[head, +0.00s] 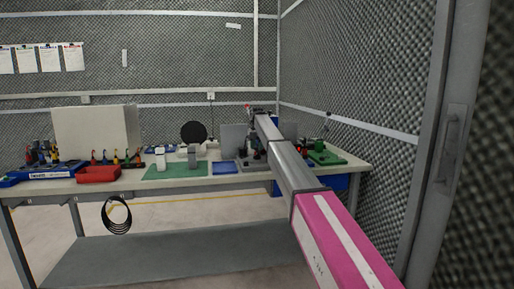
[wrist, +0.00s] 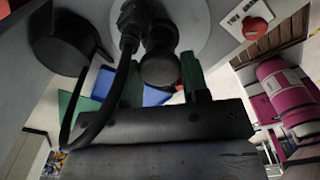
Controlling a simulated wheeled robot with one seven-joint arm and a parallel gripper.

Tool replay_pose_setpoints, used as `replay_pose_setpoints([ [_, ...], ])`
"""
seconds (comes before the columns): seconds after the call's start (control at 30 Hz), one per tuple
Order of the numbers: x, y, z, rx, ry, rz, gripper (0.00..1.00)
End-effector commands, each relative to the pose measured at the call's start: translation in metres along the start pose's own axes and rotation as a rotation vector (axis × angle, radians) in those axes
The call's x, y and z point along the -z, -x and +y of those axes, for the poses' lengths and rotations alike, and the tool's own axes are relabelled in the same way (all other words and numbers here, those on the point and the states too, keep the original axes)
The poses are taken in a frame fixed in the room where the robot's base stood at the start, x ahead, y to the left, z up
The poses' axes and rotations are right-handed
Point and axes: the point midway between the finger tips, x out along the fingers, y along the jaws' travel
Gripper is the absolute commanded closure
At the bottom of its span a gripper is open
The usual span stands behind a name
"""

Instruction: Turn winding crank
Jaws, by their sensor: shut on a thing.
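In the wrist view a black crank handle (wrist: 159,66) with a rounded knob stands out from a dark hub in front of a pale round disc (wrist: 196,30). My gripper (wrist: 162,78) has green-tipped fingers on either side of the knob and is shut on it. The black gripper body fills the lower middle of that view. In the head view my arm reaches to the right end of the bench. It covers most of the winding machine there, and the crank and fingertips cannot be made out.
A red button (wrist: 254,28) sits on the machine's face. A black cup-shaped part (wrist: 65,40) is at upper left. The bench (head: 60,187) carries a red bin (head: 98,174), a green mat (head: 170,174) and a blue tray (head: 224,168). A mesh wall (head: 350,160) stands close on the right.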

Motion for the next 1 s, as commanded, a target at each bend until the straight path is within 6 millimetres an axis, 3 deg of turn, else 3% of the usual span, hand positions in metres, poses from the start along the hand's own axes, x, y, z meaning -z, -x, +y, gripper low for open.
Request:
replay_pose_setpoints([
  [1.0,-0.0003,0.0007,0.0008,-0.001,0.501,-0.001,0.82],
])
